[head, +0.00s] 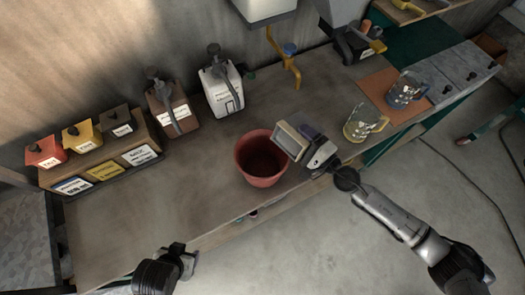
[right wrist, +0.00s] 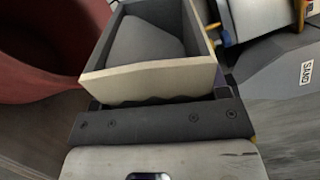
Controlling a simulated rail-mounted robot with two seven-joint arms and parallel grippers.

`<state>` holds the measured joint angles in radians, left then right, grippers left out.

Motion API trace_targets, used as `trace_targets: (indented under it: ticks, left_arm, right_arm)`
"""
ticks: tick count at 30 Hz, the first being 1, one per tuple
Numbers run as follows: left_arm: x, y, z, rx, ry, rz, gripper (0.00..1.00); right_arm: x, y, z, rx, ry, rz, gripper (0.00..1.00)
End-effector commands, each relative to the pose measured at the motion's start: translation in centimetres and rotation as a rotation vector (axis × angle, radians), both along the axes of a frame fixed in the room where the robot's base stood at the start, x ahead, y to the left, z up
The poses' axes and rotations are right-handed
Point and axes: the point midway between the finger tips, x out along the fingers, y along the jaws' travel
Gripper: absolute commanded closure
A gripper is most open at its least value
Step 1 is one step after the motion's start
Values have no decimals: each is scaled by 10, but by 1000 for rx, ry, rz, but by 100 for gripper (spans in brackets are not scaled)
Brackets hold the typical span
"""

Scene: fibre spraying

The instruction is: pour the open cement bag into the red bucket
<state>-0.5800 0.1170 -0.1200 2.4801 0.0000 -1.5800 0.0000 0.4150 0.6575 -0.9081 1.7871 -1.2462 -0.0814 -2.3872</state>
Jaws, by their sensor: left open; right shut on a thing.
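The red bucket (head: 262,160) stands upright on the workbench near its front edge, and its inside looks dark. My right gripper (head: 311,143) is shut on the open cement bag (head: 289,141), a small beige box-like bag, and holds it tilted beside the bucket's right rim. In the right wrist view the bag (right wrist: 150,82) shows its open top with grey powder inside, and the bucket's red wall (right wrist: 42,50) is close on the left. My left gripper (head: 188,258) is open and empty, low in front of the bench's front edge.
Clear jugs (head: 361,126) with yellow and blue handles are at the right. The bench left of the bucket is clear.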

Motion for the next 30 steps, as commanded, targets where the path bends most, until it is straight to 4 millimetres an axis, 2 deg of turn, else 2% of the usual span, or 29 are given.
trace_targets:
  ticks: [7,30]
  left_arm:
    - [0,-1,-2,-5,0,4,42]
    - [0,3,16,9,0,-6,42]
  right_arm:
    - [1,1,0,-23,-27,0,78]
    - [-8,10,7,-97,-98,0,78]
